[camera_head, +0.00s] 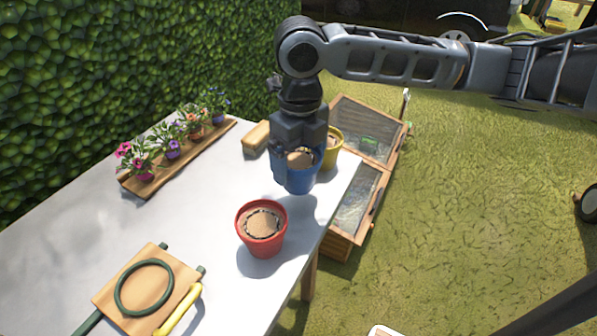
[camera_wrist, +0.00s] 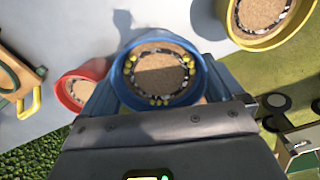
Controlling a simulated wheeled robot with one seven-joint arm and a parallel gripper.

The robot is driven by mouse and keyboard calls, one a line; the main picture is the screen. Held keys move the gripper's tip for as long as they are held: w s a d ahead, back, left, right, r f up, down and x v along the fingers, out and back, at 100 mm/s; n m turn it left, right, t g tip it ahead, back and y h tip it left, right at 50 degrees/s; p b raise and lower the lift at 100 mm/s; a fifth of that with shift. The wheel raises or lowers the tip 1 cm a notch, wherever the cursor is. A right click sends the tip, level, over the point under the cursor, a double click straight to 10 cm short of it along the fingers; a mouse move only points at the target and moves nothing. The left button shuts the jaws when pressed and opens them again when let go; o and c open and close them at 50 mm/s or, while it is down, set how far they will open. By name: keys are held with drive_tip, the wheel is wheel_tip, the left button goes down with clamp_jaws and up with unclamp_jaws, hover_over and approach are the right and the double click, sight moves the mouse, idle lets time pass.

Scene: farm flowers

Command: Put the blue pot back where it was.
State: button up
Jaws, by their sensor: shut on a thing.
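The blue pot (camera_head: 304,178) holds brown soil and is in my gripper (camera_head: 298,170), above the white table. In the wrist view the blue pot (camera_wrist: 118,72) shows upright, with a ring of small yellow and pale bits around its soil. My gripper (camera_wrist: 160,85) is shut on it, with a finger on either side. A red pot (camera_head: 262,230) with soil stands on the table in front of it. A yellow pot (camera_head: 335,150) stands just behind the blue one, partly hidden by it and my gripper.
A wooden cold frame (camera_head: 350,215) stands beyond the right edge. A hedge (camera_head: 100,70) borders the left.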

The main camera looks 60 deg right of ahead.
drive_tip(key=shift+w+a+f, duration=0.1)
drive_tip(key=shift+f, duration=1.95)
drive_tip(key=shift+f, duration=0.15)
drive_tip(key=o, duration=1)
